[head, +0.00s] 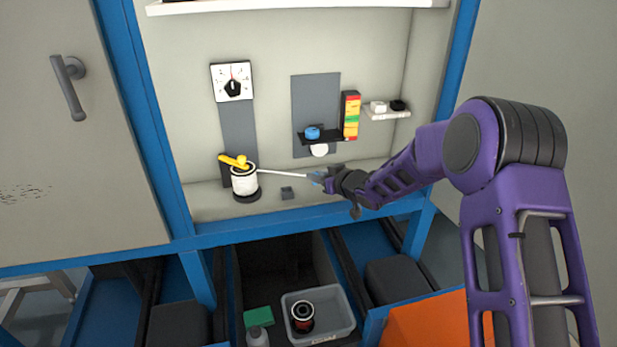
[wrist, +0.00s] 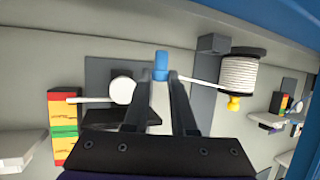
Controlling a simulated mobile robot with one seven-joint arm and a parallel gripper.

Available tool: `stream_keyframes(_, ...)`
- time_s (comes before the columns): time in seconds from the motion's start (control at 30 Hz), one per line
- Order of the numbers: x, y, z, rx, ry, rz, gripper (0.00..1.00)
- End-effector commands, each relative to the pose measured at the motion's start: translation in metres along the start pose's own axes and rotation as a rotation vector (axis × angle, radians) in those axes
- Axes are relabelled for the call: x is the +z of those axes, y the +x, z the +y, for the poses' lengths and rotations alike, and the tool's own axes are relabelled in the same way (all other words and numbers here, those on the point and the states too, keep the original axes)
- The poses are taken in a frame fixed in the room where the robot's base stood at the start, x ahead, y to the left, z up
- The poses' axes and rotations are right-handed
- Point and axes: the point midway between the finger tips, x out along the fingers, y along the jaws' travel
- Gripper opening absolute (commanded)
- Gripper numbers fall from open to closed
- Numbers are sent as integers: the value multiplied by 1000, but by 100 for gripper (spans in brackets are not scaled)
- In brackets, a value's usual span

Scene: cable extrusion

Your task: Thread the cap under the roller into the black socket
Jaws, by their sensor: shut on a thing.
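In the head view a white cable (head: 283,174) runs from a white spool (head: 244,182) to my gripper (head: 316,179). My gripper is shut on the cable, below the white roller (head: 319,150). The wrist view, upside down, shows a blue piece (wrist: 161,65) at the fingertips (wrist: 161,78). There the cable also passes left of the fingers, with its white end (wrist: 72,100) near the roller (wrist: 123,88). I cannot tell a separate cap from the cable. A black piece (head: 398,105) sits on the right shelf; I cannot tell which part is the socket.
A black ledge (head: 330,137) with a blue knob (head: 312,132) is above the roller. A red, yellow and green stack (head: 350,116) stands to its right. A grey bin (head: 343,330) is below.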

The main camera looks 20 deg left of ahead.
Motion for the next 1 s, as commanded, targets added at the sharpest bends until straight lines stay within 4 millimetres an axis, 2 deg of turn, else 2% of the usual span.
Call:
stream_keyframes(0.7, 10, -27, 83, 2, 1, -1, 0)
stream_keyframes(1.0, 13, -33, 105, 0, 1, 0, 0)
